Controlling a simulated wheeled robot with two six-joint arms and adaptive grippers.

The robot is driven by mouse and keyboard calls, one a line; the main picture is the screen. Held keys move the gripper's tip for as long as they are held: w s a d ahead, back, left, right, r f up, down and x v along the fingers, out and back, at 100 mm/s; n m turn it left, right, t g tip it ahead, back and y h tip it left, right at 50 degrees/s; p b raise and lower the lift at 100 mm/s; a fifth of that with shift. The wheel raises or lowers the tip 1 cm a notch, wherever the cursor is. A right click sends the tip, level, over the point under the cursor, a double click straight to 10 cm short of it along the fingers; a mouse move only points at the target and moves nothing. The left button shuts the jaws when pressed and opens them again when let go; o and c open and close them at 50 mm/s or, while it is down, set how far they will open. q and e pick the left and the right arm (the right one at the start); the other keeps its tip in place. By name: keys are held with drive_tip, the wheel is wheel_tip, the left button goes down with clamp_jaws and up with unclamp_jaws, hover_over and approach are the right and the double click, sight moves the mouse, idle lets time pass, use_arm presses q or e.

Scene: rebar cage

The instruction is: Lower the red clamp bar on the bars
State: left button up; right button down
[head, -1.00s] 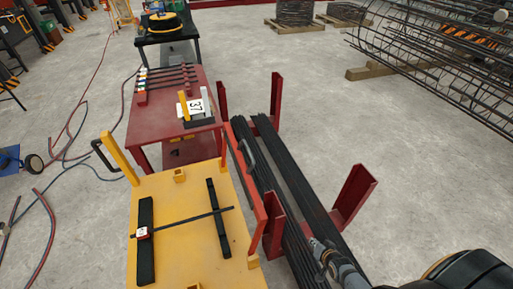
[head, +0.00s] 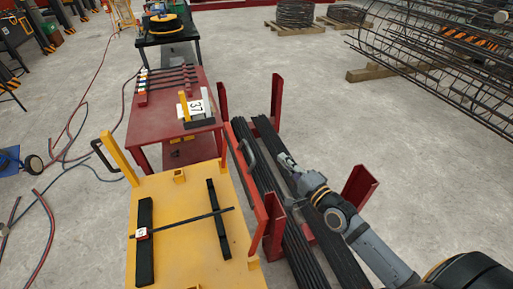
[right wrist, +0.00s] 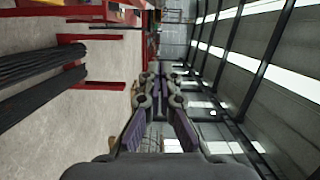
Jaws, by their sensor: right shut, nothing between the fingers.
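The red clamp bar (head: 252,182) stands raised along the left side of the rack, between the yellow cart and the black bars, with a grey handle (head: 248,151) on it. The long black bars (head: 293,172) lie in two bundles in the red rack. My right gripper (head: 284,158) is above the bars, to the right of the handle and apart from it. In the right wrist view its fingers (right wrist: 160,76) are together with nothing between them. My left gripper is not in view.
Red rack posts (head: 358,195) stand at the right of the bars. A yellow cart (head: 185,255) with a bar across black supports is at left. A red table (head: 165,110) with the number 37 sign (head: 196,107) is behind it. Open floor lies beyond the rack.

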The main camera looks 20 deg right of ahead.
drive_tip(key=w+a+b, duration=0.1)
drive_tip(key=w+a, duration=0.5)
drive_tip(key=w, duration=0.3)
drive_tip(key=shift+a+f+b, duration=0.15)
drive_tip(key=shift+a+b, duration=0.1)
drive_tip(key=shift+b, duration=0.1)
drive_tip(key=shift+s, duration=0.1)
